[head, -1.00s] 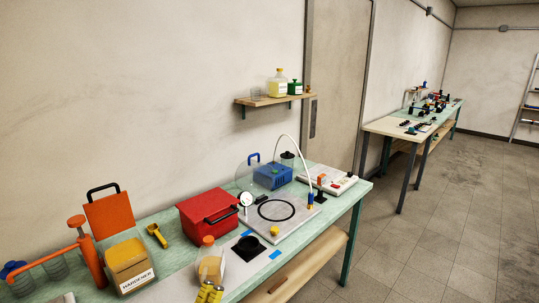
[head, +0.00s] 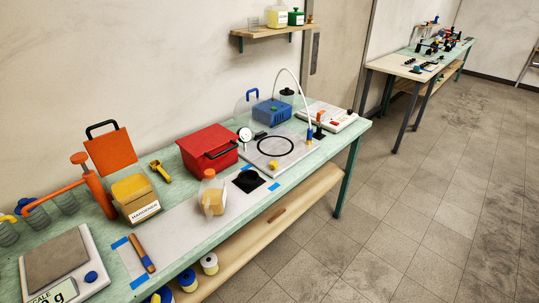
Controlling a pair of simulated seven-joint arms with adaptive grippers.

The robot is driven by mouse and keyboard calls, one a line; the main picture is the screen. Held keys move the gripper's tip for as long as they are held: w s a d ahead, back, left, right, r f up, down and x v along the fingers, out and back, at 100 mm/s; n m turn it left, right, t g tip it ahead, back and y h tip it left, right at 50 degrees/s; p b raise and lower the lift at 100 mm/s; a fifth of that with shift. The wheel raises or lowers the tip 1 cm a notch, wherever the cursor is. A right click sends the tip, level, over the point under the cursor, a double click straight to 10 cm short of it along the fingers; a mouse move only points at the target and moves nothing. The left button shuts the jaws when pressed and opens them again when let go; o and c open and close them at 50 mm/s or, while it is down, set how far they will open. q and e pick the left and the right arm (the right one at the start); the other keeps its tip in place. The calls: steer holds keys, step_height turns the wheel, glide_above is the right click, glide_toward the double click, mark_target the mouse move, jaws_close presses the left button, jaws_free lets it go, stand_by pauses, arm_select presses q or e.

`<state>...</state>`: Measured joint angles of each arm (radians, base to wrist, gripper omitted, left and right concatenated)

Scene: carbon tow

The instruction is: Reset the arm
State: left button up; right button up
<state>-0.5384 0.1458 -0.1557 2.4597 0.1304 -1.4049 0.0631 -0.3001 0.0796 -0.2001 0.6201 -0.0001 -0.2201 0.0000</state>
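Neither of my grippers nor any part of my arms shows in the head view. I cannot see whether they hold anything. The green workbench (head: 90,228) runs from the lower left to the middle of the view. On it a bottle of amber liquid (head: 212,197) stands upright on the pale work strip near the front. A black square piece (head: 249,181) lies just right of it. A brown and blue tool (head: 142,254) lies near the front edge at the left.
A scale (head: 60,262), an orange hand-pump stand (head: 95,188), the hardener box (head: 136,198), a red toolbox (head: 208,148) and a plate with a black ring (head: 278,148) crowd the bench. Spools (head: 209,263) sit below its front edge. Open floor (head: 390,215) lies to the right.

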arm_select(q)
steer(key=s+a+g+y, duration=0.2)
steer(key=s+a+y, duration=0.15)
steer(key=a, duration=0.25)
steer(key=s+d+f+g+h, duration=0.1)
steer(key=s+d+f, duration=0.1)
steer(key=f, duration=1)
steer(key=s+d+f+g+h, duration=0.1)
steer(key=d+f+h, duration=0.1)
steer(key=f, duration=0.9)
steer(key=s+d+f+g+h, duration=0.1)
steer(key=s+d+f, duration=0.1)
steer(key=f, duration=1)
steer(key=s+f+n+g+h, duration=0.1)
steer(key=s+f+n+g, duration=0.1)
steer(key=s+f, duration=1.5)
steer(key=shift+s+n, duration=0.4)
steer(key=shift+s, duration=1.2)
